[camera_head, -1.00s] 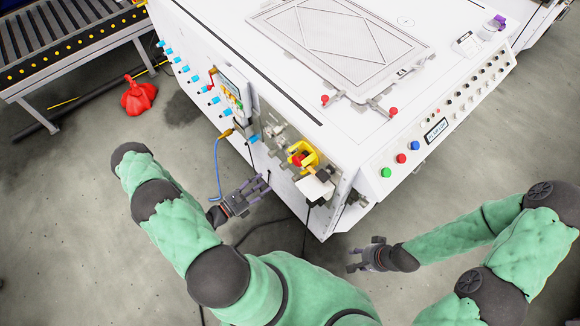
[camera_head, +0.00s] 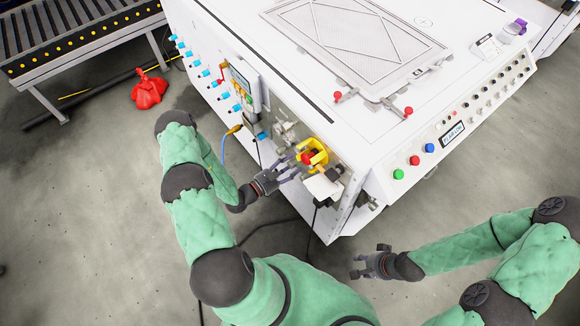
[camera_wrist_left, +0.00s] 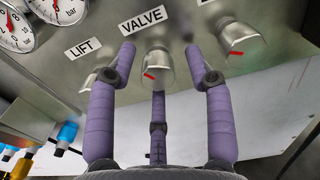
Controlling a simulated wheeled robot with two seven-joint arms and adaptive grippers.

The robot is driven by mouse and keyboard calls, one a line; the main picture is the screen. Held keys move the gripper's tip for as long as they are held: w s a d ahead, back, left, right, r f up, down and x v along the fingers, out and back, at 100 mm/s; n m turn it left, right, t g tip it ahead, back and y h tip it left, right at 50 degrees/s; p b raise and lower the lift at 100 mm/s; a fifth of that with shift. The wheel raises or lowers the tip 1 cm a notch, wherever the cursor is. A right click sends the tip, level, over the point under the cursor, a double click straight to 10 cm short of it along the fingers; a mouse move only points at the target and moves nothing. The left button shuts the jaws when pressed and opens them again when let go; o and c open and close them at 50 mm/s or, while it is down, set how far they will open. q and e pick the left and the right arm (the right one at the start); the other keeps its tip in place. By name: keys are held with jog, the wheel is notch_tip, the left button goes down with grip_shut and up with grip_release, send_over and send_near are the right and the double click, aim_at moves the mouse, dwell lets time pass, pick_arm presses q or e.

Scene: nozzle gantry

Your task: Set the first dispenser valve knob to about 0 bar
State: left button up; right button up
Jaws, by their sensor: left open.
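In the left wrist view a silver knob with a red mark (camera_wrist_left: 160,68) sits under the label "VALVE" (camera_wrist_left: 143,20) on a grey metal panel. My left gripper (camera_wrist_left: 160,72) is open, its purple fingers spread on both sides of this knob and one below it, with no clear contact. A second knob with a red mark (camera_wrist_left: 240,47) is to the right, its label cut off. A knob under "LIFT" is mostly hidden behind the left finger. In the head view my left gripper (camera_head: 288,170) is at the machine's side panel. My right gripper (camera_head: 366,263) is open and empty, over the floor.
Pressure gauges (camera_wrist_left: 18,32) are at the panel's upper left. A yellow-and-red switch (camera_head: 313,155) and a white box (camera_head: 322,187) are close right of my left gripper. Blue fittings (camera_head: 222,97) line the machine's left side. The floor around my right gripper is clear.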

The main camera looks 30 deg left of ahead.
pick_arm(q)
jog(key=shift+c, duration=0.3)
grip_shut()
jog(key=shift+d+n, duration=0.1)
jog(key=shift+n, duration=0.2)
